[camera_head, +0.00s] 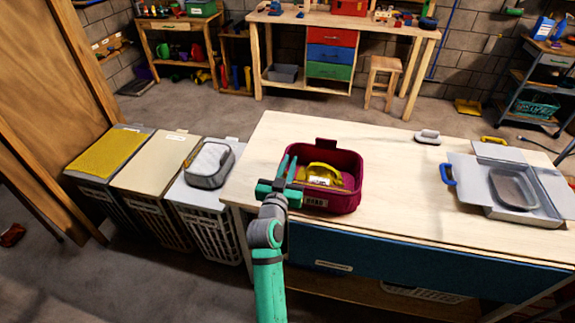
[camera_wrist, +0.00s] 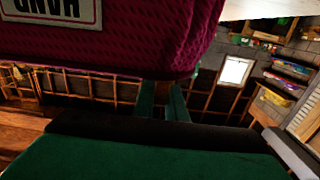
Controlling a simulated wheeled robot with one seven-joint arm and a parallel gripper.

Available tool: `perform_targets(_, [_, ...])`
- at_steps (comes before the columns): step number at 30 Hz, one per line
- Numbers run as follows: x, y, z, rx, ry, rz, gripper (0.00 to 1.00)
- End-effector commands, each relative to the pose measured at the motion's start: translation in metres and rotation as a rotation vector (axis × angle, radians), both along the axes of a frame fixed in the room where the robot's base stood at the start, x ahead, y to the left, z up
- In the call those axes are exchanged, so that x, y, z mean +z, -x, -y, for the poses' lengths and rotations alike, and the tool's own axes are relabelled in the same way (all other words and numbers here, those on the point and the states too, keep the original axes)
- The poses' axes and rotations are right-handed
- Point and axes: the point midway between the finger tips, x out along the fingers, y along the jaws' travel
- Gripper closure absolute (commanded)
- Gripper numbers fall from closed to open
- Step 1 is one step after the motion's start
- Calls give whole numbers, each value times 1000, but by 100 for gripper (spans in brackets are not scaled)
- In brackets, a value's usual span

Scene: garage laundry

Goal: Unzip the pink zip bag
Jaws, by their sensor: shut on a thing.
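A magenta-pink, open-topped container (camera_head: 340,203) with a label on its front stands near the left end of the table. It is the only pink thing in view, and I see no zip or slider on it. A yellow, rounded item (camera_head: 325,170) lies inside it. My gripper (camera_head: 289,168) is at the container's left side by the rim, with its fingers close together. In the wrist view, the container's woven wall (camera_wrist: 140,40) and upside-down label fill the top, and my fingers (camera_wrist: 163,100) are at its edge. What they grip is hard to see.
The pale wooden table (camera_head: 400,170) has clear room in its middle.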

Motion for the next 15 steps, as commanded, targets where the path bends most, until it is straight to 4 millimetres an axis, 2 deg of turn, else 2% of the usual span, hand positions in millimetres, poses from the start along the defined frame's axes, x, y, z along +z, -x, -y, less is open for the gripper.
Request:
perform_targets(8, [0,0,0,0,0,0,100])
perform_targets(9, [0,0,0,0,0,0,81])
perform_targets(11, [0,0,0,0,0,0,69])
perform_targets(15, [0,0,0,0,0,0,69])
